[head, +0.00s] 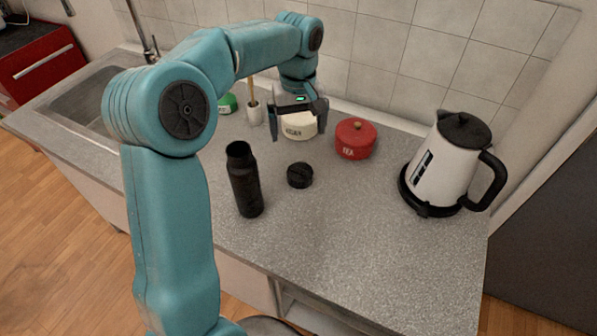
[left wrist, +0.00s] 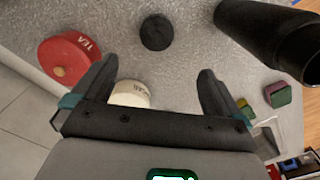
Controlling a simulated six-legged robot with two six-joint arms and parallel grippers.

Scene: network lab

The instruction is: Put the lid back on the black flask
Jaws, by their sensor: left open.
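The black flask (head: 245,182) stands upright on the grey counter with its top open; part of it shows at the upper right of the left wrist view (left wrist: 262,30). The black lid (head: 300,175) lies on the counter to the right of the flask, apart from it. The lid also shows in the left wrist view (left wrist: 157,32), beyond my fingertips. My left gripper (head: 299,134) is open and empty, above the counter behind the lid; its spread fingers show in the left wrist view (left wrist: 158,70). My right gripper is not in view.
A cream canister (head: 299,127) stands behind my left gripper, with a red canister (head: 355,139) to its right. A white kettle (head: 440,165) stands at the right. A small pot (head: 254,114) and sink (head: 85,95) are left. The front right counter is clear.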

